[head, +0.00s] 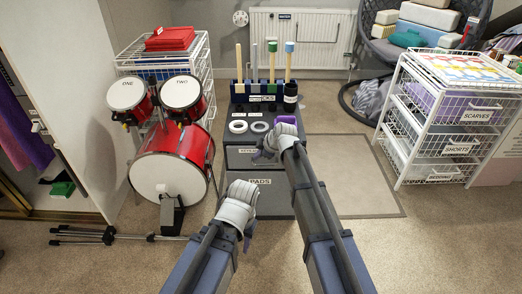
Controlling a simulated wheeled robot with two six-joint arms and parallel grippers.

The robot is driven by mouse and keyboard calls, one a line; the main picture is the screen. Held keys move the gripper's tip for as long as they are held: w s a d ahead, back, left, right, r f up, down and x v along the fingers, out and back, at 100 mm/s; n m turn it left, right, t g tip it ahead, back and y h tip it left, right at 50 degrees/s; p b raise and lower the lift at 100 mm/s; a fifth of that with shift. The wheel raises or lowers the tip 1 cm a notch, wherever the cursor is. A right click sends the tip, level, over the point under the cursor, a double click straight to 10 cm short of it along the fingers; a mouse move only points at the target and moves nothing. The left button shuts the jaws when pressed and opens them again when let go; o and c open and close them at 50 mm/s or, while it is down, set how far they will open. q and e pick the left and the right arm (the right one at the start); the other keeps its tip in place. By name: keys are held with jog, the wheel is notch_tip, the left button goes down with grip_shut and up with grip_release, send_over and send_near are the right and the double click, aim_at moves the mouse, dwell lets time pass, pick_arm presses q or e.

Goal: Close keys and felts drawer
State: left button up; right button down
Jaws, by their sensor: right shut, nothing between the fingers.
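A dark grey drawer unit (236,112) stands at the middle of the head view. Its upper drawer front (238,160) bears a label that seems to begin with "KEY"; my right gripper hides the rest. I cannot tell whether this drawer stands out from the unit. Below it is a drawer front labelled PADS (262,182), partly hidden by my arms. My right gripper (267,152) is shut and empty, in front of or over the right part of the upper drawer; contact is unclear. My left gripper (246,232) is lower, before the PADS drawer's left side; its jaws are unclear.
On the unit stand white rings (238,127), a roll of purple material (286,120) and a tool rack (262,98). A red drum set (170,170) is close on the left, with a fallen black stand (105,236). A white wire basket rack (440,125) stands right, beyond clear floor.

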jog(key=p+v, duration=0.8)
jog(key=v, duration=0.2)
jog(key=shift+s, duration=0.1)
jog(key=s+d+f+m+g+h, duration=0.15)
jog(key=s+m, duration=0.25)
jog(key=s, duration=0.6)
jog(key=s+f+m+g+h, duration=0.1)
jog(key=s+m+g+h, duration=0.3)
jog(key=s, duration=0.6)
jog(key=s+d+f+m+g+h, duration=0.15)
jog(key=s+m, duration=0.35)
jog(key=s, duration=0.5)
notch_tip(320, 180, up, 29)
jog(key=t+y+p, duration=0.1)
jog(key=p, duration=2.8)
jog(key=shift+w+a+r+p, duration=0.15)
jog(key=shift+w+r+p, duration=0.05)
jog(key=shift+p, duration=0.15)
